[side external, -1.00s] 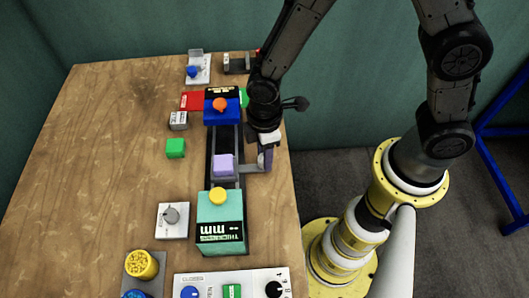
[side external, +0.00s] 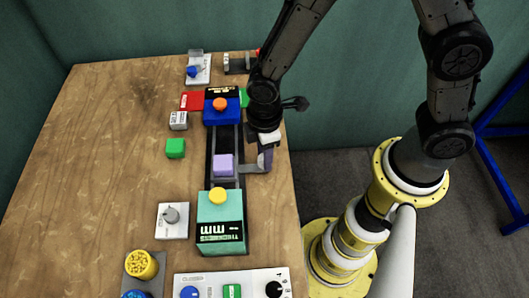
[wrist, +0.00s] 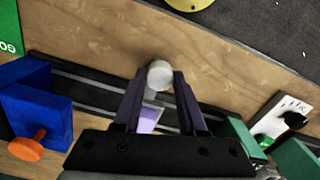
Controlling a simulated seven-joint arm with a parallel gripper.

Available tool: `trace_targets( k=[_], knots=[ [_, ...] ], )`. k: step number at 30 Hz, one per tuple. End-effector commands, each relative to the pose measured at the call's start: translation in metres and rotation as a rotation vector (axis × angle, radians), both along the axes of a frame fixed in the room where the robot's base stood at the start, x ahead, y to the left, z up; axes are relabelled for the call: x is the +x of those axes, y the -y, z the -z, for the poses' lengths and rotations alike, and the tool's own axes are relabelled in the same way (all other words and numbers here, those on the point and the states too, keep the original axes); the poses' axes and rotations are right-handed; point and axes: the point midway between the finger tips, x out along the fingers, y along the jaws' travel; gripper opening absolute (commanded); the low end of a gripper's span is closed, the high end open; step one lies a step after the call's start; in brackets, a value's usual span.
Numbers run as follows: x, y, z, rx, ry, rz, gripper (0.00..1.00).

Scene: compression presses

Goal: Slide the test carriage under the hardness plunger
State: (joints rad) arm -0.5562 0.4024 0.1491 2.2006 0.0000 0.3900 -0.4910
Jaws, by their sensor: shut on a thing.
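The test carriage is a lilac block (side external: 223,165) on a dark rail track (side external: 211,150), between a blue press (side external: 222,114) with an orange knob and a teal press (side external: 220,220) with a yellow knob. Its side arm reaches right to my gripper (side external: 265,160). In the wrist view my gripper (wrist: 158,82) has its fingers closed on a pale round handle (wrist: 160,74), and part of the lilac block (wrist: 148,120) shows between them. The carriage is apart from both presses. I cannot tell from the labels which press has the hardness plunger.
Left of the track lie a green block (side external: 175,148), a grey block (side external: 179,120) and a red plate (side external: 191,101). A dial panel (side external: 172,220) and a control strip (side external: 230,284) are nearer the front. The table's right edge runs close to my gripper.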

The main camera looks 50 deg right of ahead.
Motion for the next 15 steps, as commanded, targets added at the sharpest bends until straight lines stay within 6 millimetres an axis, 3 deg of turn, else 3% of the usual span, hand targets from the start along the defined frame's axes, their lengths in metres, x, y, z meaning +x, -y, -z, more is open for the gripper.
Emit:
trace_targets(
  k=[10, 15],
  knots=[
    [0.004, 0.003, -0.001, 0.001, 0.002, 0.002, 0.0],
    [0.026, 0.024, -0.001, 0.002, 0.005, 0.008, 0.0]
  ],
)
